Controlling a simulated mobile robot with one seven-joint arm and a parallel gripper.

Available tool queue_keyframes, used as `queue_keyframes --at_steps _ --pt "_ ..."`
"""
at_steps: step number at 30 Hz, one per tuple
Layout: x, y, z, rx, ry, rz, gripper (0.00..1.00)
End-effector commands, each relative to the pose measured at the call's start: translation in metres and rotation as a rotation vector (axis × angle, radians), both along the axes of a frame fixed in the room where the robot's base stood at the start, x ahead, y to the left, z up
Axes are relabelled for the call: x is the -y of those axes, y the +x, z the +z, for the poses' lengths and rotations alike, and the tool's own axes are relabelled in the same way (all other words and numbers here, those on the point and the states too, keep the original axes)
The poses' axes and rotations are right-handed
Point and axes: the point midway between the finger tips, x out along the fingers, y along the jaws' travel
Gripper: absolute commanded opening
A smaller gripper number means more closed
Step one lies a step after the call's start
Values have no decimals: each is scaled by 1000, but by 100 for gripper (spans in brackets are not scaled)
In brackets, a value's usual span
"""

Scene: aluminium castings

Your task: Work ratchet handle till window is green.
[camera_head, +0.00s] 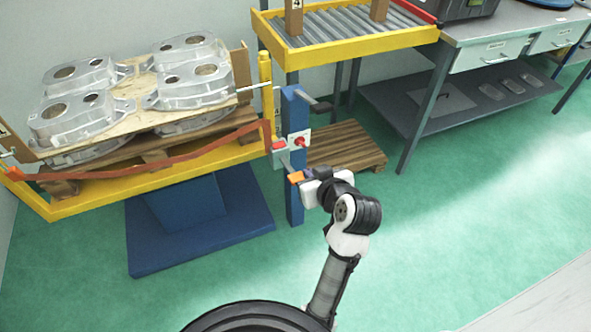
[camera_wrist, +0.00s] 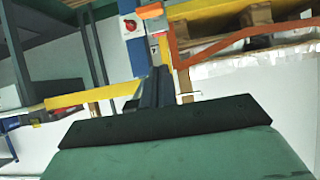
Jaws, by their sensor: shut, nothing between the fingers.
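The ratchet (camera_head: 280,157) is a small grey box by the blue post, at the right end of an orange strap (camera_head: 160,163). The ratchet handle (camera_head: 296,177) slants down from the box and ends in an orange grip. My gripper (camera_head: 309,174) is right beside this grip, shut and empty; I cannot tell whether it touches. In the wrist view the shut fingers (camera_wrist: 156,86) point up toward the ratchet.
Castings (camera_head: 80,120) lie on a pallet over a yellow-edged lift table (camera_head: 200,158). A wooden pallet (camera_head: 345,146) lies behind the post. Green floor is clear to the right.

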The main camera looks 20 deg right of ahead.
Motion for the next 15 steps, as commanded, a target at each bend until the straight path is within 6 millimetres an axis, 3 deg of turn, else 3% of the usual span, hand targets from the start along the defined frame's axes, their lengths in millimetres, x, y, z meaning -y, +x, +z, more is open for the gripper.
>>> queue_keyframes --at_steps 8,15 --pt "-1 5 -2 0 0 2 0" --pt "-2 37 -20 -2 1 4 0"
